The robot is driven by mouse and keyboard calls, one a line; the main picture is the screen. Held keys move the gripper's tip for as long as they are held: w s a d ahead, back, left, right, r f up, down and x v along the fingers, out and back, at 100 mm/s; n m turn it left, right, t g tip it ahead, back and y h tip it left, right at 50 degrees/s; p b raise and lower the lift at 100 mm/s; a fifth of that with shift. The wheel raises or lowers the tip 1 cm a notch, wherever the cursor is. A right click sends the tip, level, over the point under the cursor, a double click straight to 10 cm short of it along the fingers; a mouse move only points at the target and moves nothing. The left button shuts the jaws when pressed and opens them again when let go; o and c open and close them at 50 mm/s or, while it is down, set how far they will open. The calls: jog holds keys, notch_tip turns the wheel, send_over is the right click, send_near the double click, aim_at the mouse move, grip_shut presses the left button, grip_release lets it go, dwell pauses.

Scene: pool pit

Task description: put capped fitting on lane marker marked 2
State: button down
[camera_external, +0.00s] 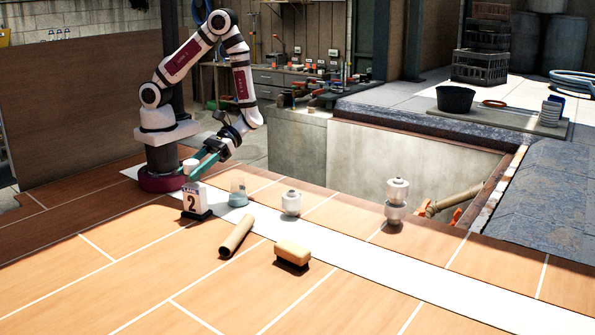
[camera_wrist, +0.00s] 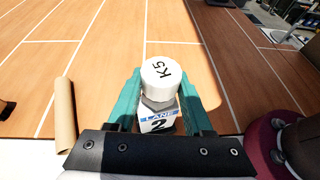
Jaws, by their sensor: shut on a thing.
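My gripper (camera_wrist: 160,92) has teal fingers and is shut on the capped fitting. The fitting has a white cap (camera_wrist: 160,75) marked K5 and a grey body below it. The lane marker (camera_external: 192,202), a small white and blue sign with a black 2 on a dark base, stands on the wooden floor. It also shows in the wrist view (camera_wrist: 158,122), just below the fitting in the picture. In the external view my gripper (camera_external: 193,174) and the cap (camera_external: 190,166) are close above the marker's top. I cannot tell whether fitting and marker touch.
A cardboard tube (camera_external: 237,236) and a yellow brush (camera_external: 293,253) lie in front. The pit (camera_external: 385,152) opens behind. Front floor is clear.

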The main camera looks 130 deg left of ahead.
jog(key=shift+f, duration=0.75)
jog(key=shift+f, duration=0.1)
jog(key=shift+c, duration=1.5)
grip_release()
jog(key=s+v, duration=0.1)
jog(key=v, duration=1)
jog(key=s+r+m+y, duration=0.4)
jog(key=s+m+y, duration=0.2)
jog(key=m, duration=0.5)
jog(key=s+a+r+m+y, duration=0.1)
jog(key=s+r+m+y, duration=0.4)
jog(key=m+y, duration=0.4)
jog(key=m, duration=0.2)
jog(key=shift+s+m+t, duration=0.3)
jog(key=shift+s+t, duration=0.05)
jog(key=shift+t, duration=0.05)
